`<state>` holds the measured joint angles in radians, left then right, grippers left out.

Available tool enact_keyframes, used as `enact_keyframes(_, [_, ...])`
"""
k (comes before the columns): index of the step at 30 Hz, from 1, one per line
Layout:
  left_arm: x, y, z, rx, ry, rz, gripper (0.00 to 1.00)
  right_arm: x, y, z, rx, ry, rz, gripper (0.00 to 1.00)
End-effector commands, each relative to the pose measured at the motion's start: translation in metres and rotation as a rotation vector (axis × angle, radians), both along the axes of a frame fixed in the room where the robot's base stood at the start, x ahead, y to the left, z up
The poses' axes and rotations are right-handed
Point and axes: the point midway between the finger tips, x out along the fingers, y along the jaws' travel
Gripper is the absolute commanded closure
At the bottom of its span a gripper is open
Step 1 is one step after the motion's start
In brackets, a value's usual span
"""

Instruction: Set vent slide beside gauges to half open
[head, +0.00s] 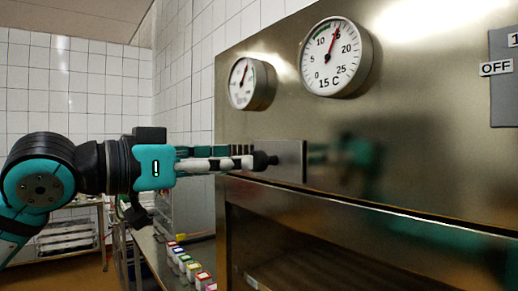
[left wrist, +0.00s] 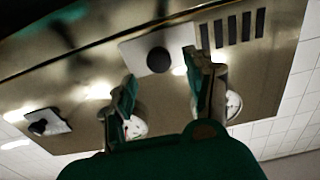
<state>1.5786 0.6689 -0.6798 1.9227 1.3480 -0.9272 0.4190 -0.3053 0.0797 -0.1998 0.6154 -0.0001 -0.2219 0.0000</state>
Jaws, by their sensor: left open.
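The vent slide is a flat metal plate (head: 288,158) on the steel panel, below the two gauges. Its round black knob (left wrist: 158,60) shows in the left wrist view, on the plate (left wrist: 135,50). Several dark vent slots (left wrist: 232,29) lie uncovered beside the plate. The small gauge (head: 251,83) and the large gauge (head: 335,57) are above the slide in the head view. My left gripper (head: 256,161) is open at the knob, one finger on each side in the left wrist view (left wrist: 160,70). Contact cannot be told. My right gripper is not in view.
A grey switch plate marked OFF (head: 496,69) is at the panel's right. Below the slide, the panel has a projecting ledge (head: 370,208) over a dark opening. Several small coloured-top containers (head: 190,266) stand on a bench at lower left.

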Motion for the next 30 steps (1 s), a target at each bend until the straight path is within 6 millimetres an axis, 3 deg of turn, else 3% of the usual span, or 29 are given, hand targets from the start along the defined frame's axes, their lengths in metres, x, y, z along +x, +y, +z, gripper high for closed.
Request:
enact_keyframes(3, [0.014,-0.021,0.003,0.000,0.001,-0.003,0.46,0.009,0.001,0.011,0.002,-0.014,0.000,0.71])
enact_keyframes(9, [0.031,-0.043,0.002,0.001,0.001,-0.001,0.46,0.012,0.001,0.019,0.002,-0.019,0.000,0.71])
enact_keyframes(22, [0.037,-0.051,0.000,0.000,0.000,0.000,0.46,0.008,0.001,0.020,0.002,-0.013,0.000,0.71])
enact_keyframes(30, [0.037,-0.051,0.000,0.001,-0.001,0.000,0.80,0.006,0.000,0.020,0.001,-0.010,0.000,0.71])
